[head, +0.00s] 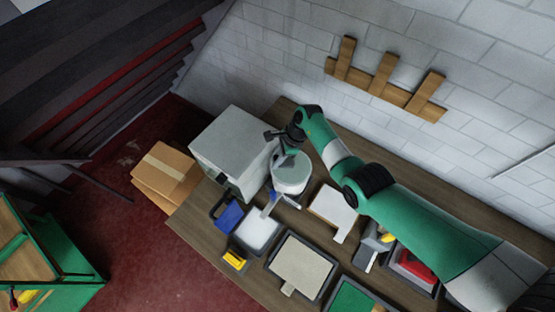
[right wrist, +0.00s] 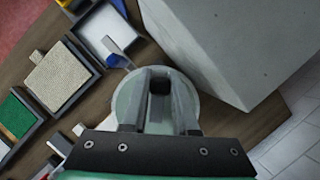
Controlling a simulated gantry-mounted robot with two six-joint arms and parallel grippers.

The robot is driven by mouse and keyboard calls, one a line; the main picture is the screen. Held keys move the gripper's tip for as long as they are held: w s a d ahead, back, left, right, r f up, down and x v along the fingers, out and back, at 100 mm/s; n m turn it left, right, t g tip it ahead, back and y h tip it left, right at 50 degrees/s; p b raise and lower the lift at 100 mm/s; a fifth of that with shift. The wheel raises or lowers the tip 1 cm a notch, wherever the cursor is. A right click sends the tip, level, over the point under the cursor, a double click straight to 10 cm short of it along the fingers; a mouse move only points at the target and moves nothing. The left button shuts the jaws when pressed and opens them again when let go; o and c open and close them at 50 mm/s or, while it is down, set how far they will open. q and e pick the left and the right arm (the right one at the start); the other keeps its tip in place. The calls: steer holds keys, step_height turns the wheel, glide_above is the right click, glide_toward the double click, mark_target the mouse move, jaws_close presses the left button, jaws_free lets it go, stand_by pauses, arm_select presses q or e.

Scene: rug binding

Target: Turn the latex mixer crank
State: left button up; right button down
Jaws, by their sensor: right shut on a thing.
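The latex mixer is a round pale pot (head: 291,177) on the wooden table, beside a white box. The pot also shows in the right wrist view (right wrist: 207,108), under the fingers. My right gripper (head: 285,156) reaches over the top of the pot from the upper right. In the right wrist view, its two grey fingers are shut around a dark upright piece (right wrist: 159,84) above the pot, which looks like the crank's handle. The rest of the crank is hidden by the fingers. My left gripper is not in view.
The white box (head: 232,149) stands close to the pot's left. A blue item (head: 229,216), a white tray (head: 259,231) and a beige rug sample (head: 302,265) lie nearer. Cardboard boxes (head: 164,170) sit left of the table (head: 189,220). A wooden rack (head: 384,88) hangs on the wall.

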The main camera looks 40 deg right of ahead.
steer(key=m, duration=0.1)
steer(key=w+d+m+h+p, duration=0.1)
steer(key=m, duration=0.1)
steer(key=shift+w+r+t+p, duration=0.1)
steer(key=shift+r+t+p, duration=0.05)
steer(key=shift+t+p, duration=0.2)
steer(key=shift+w+d+m+t+h+p, duration=0.2)
steer(key=shift+d+m+h+p, duration=0.1)
steer(key=shift+m, duration=0.45)
steer(key=shift+w+d+m+t+h+p, duration=0.2)
steer(key=shift+d+m, duration=0.1)
steer(key=shift+m, duration=0.45)
steer(key=c, duration=0.7)
jaws_free()
steer(key=shift+s, duration=0.1)
